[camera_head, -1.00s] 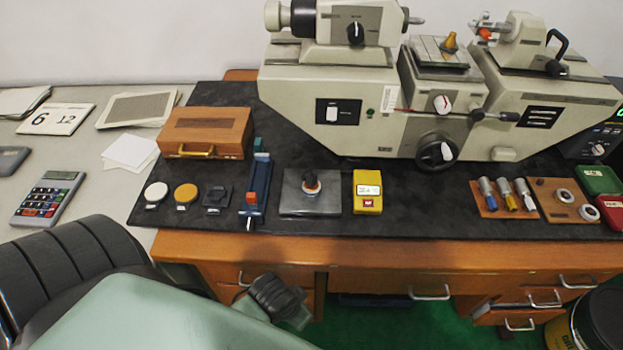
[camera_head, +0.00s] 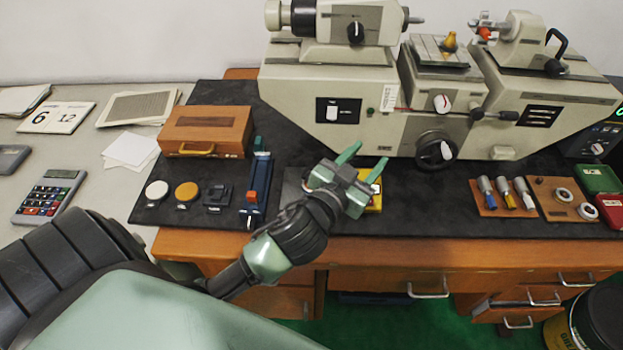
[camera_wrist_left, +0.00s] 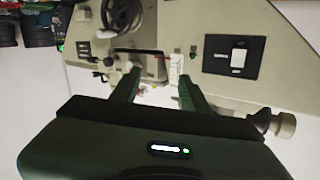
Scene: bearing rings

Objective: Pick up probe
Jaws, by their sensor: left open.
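I cannot tell for sure which thing is the probe. Several slim tools with blue, yellow and white ends (camera_head: 506,194) lie on a small wooden board at the right. A yellow device (camera_head: 375,190) sits mid-mat, partly covered by my gripper. A grey plate (camera_head: 292,187) is beside it, and the knobbed piece on that plate is hidden behind my arm. My left gripper (camera_head: 363,162) is open and empty above the mat, its green fingers pointing toward the machine. Its fingers also show in the left wrist view (camera_wrist_left: 158,70), apart with nothing between them. My right gripper is not in view.
A large beige measuring machine (camera_head: 290,100) stands behind the gripper. A wooden box (camera_head: 207,130), coloured discs (camera_head: 187,191) and a blue slide fixture (camera_head: 256,190) are at left. Ring parts (camera_head: 565,197) and green and red cases (camera_head: 602,180) are at right. The black mat (camera_head: 430,205) has free room right of the yellow device.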

